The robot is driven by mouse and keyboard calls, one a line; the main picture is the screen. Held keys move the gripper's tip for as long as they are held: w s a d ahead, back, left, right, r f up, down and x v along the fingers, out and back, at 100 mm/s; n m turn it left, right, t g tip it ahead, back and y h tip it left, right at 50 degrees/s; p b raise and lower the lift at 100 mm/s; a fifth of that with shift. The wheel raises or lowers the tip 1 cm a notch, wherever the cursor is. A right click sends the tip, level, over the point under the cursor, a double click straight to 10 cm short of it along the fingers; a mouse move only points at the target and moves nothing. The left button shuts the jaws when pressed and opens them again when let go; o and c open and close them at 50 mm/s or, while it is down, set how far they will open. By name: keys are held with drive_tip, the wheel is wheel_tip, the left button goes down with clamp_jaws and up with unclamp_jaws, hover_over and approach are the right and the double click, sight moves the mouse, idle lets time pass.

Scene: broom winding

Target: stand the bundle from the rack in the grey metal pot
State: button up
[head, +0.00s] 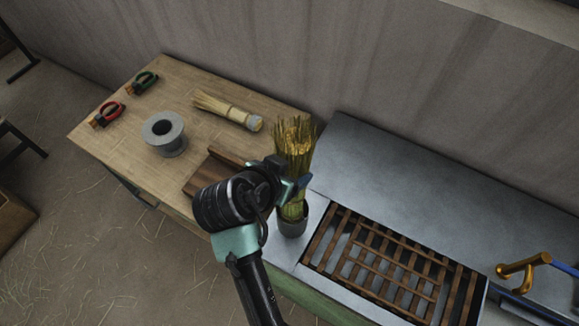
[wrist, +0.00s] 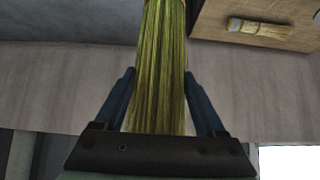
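The bundle (head: 295,146) of green-yellow stalks with golden tops stands upright at the left end of the metal bench. Its lower end is at the mouth of the dark grey pot (head: 293,226), and looks to be inside the rim. Whether it rests on the bottom is hidden. My gripper (head: 297,184) is level, just above the pot, with its blue fingers around the stalks. In the wrist view, the bundle (wrist: 162,60) runs between the two fingers, whose tips lie against its sides. The slatted wooden rack (head: 390,264) is right of the pot and empty.
The wooden table (head: 120,150) at left holds a bound broom head (head: 228,110), a grey spool (head: 164,134), red-handled (head: 106,115) and green-handled (head: 142,83) tools, and a brown wooden holder (head: 212,170). A brass-and-blue fitting (head: 520,268) is at far right. The bench behind the rack is clear.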

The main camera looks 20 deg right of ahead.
drive_tip(key=o, duration=0.4)
drive_tip(key=shift+c, duration=0.2)
drive_tip(key=b+v, duration=0.2)
drive_tip(key=v, duration=1.1)
drive_tip(key=shift+b, duration=0.35)
